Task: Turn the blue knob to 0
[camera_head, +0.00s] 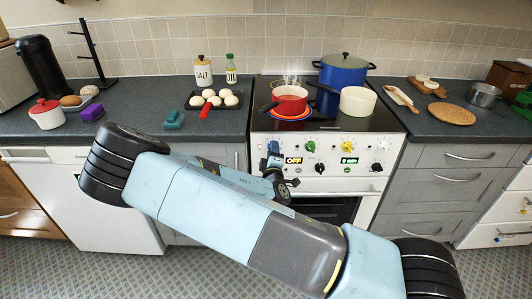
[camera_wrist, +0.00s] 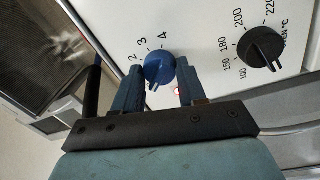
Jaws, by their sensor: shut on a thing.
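The blue knob (camera_wrist: 160,67) is on the white stove front in the wrist view, with the printed numbers 2, 3 and 4 along its upper left side. The fingers of my gripper (camera_wrist: 158,85) are on either side of it and shut on it. I cannot clearly read where its pointer stands, and no 0 mark shows. In the head view my gripper (camera_head: 274,165) is at the left end of the stove's control panel, and the arm and gripper partly cover that area.
A black oven knob (camera_wrist: 260,48) with temperature marks is beside the blue knob. A small red light (camera_wrist: 177,91) glows near the right finger. A green knob (camera_head: 310,146) and a yellow knob (camera_head: 347,147) are further right.

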